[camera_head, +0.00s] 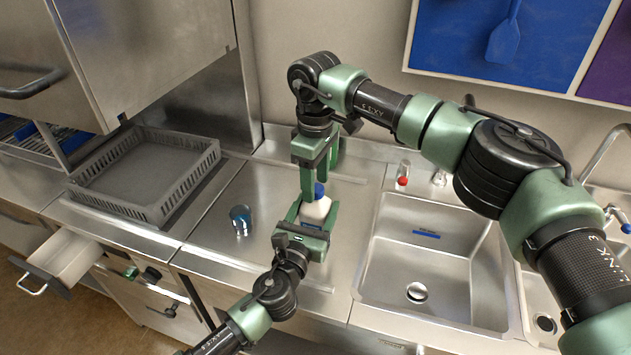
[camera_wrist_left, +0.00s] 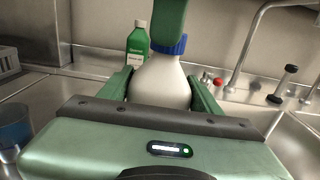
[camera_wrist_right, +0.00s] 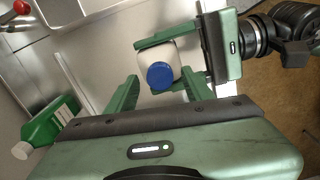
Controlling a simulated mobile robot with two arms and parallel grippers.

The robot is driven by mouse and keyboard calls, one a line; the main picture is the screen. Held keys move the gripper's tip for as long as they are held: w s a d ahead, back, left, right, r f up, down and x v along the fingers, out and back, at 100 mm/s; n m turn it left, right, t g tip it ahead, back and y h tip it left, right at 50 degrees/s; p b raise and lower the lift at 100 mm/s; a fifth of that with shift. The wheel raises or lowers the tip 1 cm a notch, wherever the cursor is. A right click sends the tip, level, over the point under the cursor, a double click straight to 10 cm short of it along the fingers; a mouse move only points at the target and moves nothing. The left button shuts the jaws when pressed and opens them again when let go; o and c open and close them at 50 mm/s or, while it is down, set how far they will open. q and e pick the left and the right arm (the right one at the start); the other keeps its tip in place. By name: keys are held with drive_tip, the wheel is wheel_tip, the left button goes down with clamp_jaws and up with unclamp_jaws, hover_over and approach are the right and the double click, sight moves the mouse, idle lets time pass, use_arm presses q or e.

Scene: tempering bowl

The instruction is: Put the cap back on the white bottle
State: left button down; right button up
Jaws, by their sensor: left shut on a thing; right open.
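The white bottle (camera_head: 315,209) stands upright on the steel counter left of the sink. My left gripper (camera_head: 312,214) is shut around its body; the left wrist view shows a finger on each side of the bottle (camera_wrist_left: 160,82). The blue cap (camera_wrist_right: 160,75) sits at the top of the bottle's neck; whether it is fully seated I cannot tell. My right gripper (camera_head: 319,180) is open, pointing down just above the cap. In the right wrist view its fingers are apart, with the cap between and beyond them. One right finger partly covers the cap in the left wrist view (camera_wrist_left: 178,46).
A green bottle with a white cap (camera_wrist_left: 138,45) stands behind the white bottle. A glass with blue contents (camera_head: 240,220) stands to the left. A grey rack (camera_head: 190,195) lies further left. The sink (camera_head: 395,290) is at right, with a red-topped tap part (camera_head: 402,181) behind.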

drive_tip(key=shift+r, duration=2)
drive_tip(key=shift+c, duration=0.2)
